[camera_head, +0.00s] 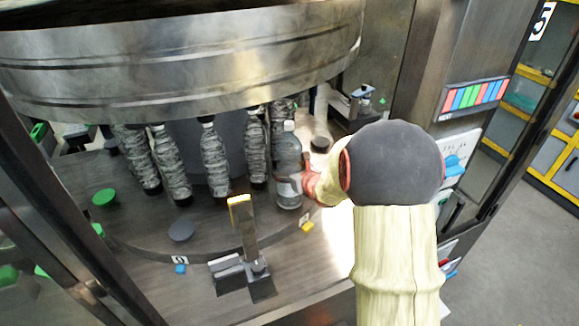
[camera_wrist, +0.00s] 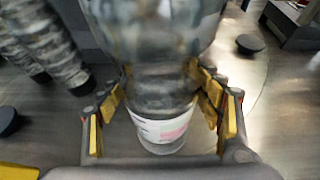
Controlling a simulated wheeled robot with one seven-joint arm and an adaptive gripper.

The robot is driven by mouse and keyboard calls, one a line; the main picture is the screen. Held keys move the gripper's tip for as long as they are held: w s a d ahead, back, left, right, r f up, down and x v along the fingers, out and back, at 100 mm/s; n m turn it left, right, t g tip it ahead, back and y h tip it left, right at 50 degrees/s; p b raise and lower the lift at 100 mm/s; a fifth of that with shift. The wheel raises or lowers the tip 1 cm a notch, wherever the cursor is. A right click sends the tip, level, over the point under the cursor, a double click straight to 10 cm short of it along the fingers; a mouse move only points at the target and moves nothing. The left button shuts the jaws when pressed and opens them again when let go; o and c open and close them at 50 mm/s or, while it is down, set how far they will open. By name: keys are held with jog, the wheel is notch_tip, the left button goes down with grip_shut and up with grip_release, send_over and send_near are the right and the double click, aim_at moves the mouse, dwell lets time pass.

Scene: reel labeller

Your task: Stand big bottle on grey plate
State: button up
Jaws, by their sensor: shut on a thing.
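The big bottle (camera_head: 288,165) is clear with a pale label and stands about upright at the right end of a row of dark-patterned bottles. My gripper (camera_head: 303,186) reaches it from the right and is shut on its body. In the wrist view the bottle (camera_wrist: 160,70) fills the middle, with yellow-padded fingers of my gripper (camera_wrist: 165,105) on both sides. Its red-and-white label shows low down. Whether its base touches the deck is unclear. A grey round plate (camera_head: 181,231) lies on the deck, left of and nearer than the bottle, with nothing on it.
Dark-patterned bottles (camera_head: 213,158) hang or stand close left of the big bottle, under a large metal drum (camera_head: 190,65). A yellow-tipped post (camera_head: 243,228) rises in front. A green disc (camera_head: 105,197) and a black disc (camera_head: 320,144) lie on the deck.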

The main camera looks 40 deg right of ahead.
jog(key=shift+w+r, duration=0.1)
dwell(0.3)
jog(key=o, duration=2.1)
jog(key=shift+f, duration=0.25)
